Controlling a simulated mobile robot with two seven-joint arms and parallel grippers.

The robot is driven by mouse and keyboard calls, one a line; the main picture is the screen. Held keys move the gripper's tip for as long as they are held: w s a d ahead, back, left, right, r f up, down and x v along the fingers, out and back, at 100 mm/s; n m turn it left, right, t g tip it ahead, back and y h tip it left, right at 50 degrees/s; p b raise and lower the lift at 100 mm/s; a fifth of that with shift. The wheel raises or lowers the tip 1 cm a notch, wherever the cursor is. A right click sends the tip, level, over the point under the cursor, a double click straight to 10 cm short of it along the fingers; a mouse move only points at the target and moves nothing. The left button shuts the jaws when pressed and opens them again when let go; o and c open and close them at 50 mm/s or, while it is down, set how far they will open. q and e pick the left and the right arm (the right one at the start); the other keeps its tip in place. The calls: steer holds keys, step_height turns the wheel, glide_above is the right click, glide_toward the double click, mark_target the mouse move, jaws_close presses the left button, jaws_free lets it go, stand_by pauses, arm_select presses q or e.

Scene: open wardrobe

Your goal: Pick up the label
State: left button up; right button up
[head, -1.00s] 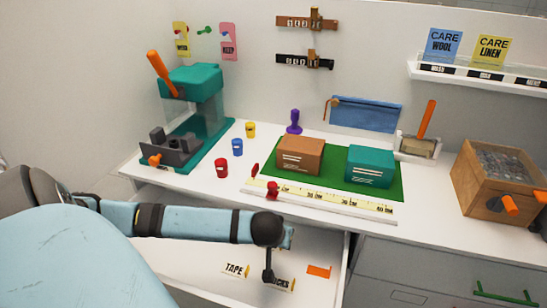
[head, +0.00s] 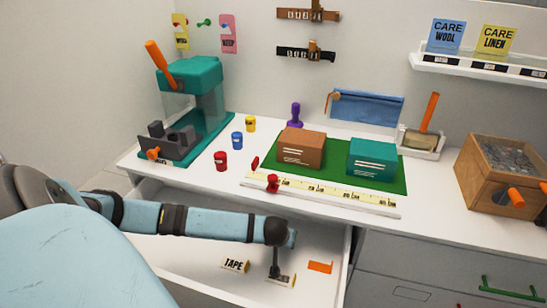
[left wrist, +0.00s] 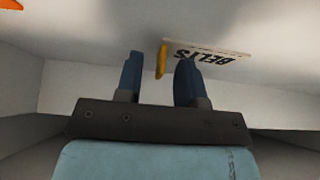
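In the left wrist view a flat pale label (left wrist: 218,54) reads BELTS upside down, with a yellow edge piece (left wrist: 162,60) at its left end. My left gripper (left wrist: 160,62) is open, and that yellow piece shows between its fingertips, with gaps on both sides. In the head view my left gripper (head: 274,272) points down into the open drawer, at a small label (head: 288,281) whose text is too small to read. A TAPE label (head: 235,265) stands to its left. My right gripper is not in view.
The drawer (head: 190,250) is open, with an orange piece (head: 320,267) right of the gripper. Above it, the white worktop holds a teal press (head: 190,76), a green mat (head: 330,182), boxes and a ruler strip (head: 330,191). The drawer's right wall (head: 346,262) is close.

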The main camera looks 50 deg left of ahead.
arm_select(q)
jaws_close()
steer(key=shift+r, duration=0.15)
steer(key=shift+r, duration=0.55)
step_height(320, 180, up, 3)
steer(key=shift+f+p, duration=0.1)
steer(key=shift+p, duration=0.5)
steer(key=s+a, duration=0.3)
steer(key=a, duration=0.1)
steer(key=s+a+p, duration=0.1)
steer(key=s+a, duration=0.3)
steer(key=a, duration=0.1)
steer(key=s+a, duration=0.4)
steer(key=a, duration=0.1)
steer(key=shift+f+p, duration=0.3)
